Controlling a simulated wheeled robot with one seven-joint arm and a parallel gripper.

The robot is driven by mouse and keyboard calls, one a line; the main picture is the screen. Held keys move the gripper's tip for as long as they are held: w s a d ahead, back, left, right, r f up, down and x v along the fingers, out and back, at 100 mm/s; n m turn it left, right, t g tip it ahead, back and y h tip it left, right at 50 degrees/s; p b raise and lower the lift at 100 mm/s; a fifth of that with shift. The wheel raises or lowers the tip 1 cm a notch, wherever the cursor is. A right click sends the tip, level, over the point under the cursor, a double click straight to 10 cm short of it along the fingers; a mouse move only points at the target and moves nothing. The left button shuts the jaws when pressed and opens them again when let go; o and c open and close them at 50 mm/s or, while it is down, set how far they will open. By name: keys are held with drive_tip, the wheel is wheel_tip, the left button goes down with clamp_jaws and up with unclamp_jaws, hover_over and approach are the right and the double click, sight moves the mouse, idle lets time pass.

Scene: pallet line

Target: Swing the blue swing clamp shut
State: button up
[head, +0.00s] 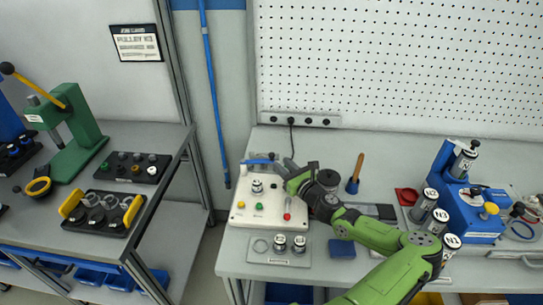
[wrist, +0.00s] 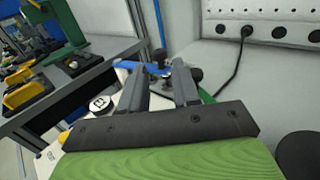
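The blue swing clamp (head: 258,161) is a flat blue bar at the back edge of a white fixture plate (head: 243,213). In the wrist view the blue bar (wrist: 128,67) shows just beyond my left finger, near a dark upright post with a blue base. My gripper (head: 285,169) is over the back right of the plate, at the right end of the clamp. In the wrist view my gripper (wrist: 160,80) has its two grey fingers apart, with a gap between them. The fingers hide part of the clamp, and I cannot tell whether they touch it.
The plate carries a silver cylinder (head: 257,186) and coloured buttons. Labelled cylinders (head: 299,244) stand on a grey tray in front. A wooden-handled tool (head: 355,174) and a blue press (head: 468,205) stand to the right. The pegboard wall (head: 400,70) rises behind.

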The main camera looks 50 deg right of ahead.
sight(272, 154)
drive_tip(key=x, duration=0.7)
drive_tip(key=shift+w, duration=0.15)
drive_tip(key=shift+c, duration=0.3)
clamp_jaws()
